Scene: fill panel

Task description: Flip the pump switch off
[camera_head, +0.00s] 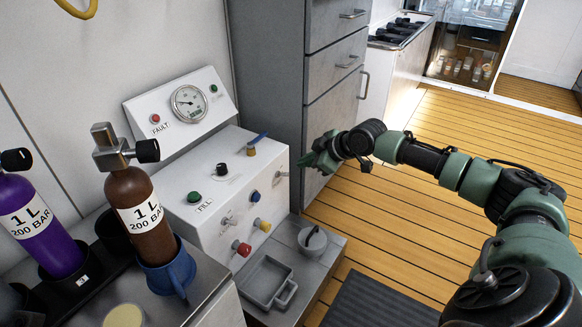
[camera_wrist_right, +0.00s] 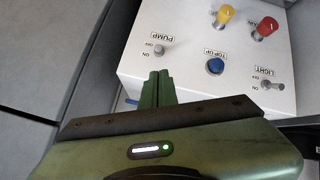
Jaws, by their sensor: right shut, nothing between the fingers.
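The pump switch (camera_wrist_right: 160,50) is a small grey toggle beside the PUMP label on the white panel (camera_wrist_right: 200,75). In the head view it shows as a small silver lever (camera_head: 282,174) at the right end of the panel's front face. I cannot tell which way it is set. My right gripper (camera_head: 312,160) is just right of the panel's end, near the switch. In the wrist view its green fingers (camera_wrist_right: 157,86) are shut and empty, with their tips just below the switch in the picture; contact cannot be confirmed. My left gripper is not in view.
Near the pump switch are a blue TOP UP button (camera_wrist_right: 215,66), a LIGHT toggle (camera_wrist_right: 268,86), and yellow (camera_wrist_right: 226,14) and red (camera_wrist_right: 266,27) knobs. Gas bottles (camera_head: 134,205) stand at left. A grey cabinet (camera_head: 332,90) rises behind the panel. Open wooden floor lies right.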

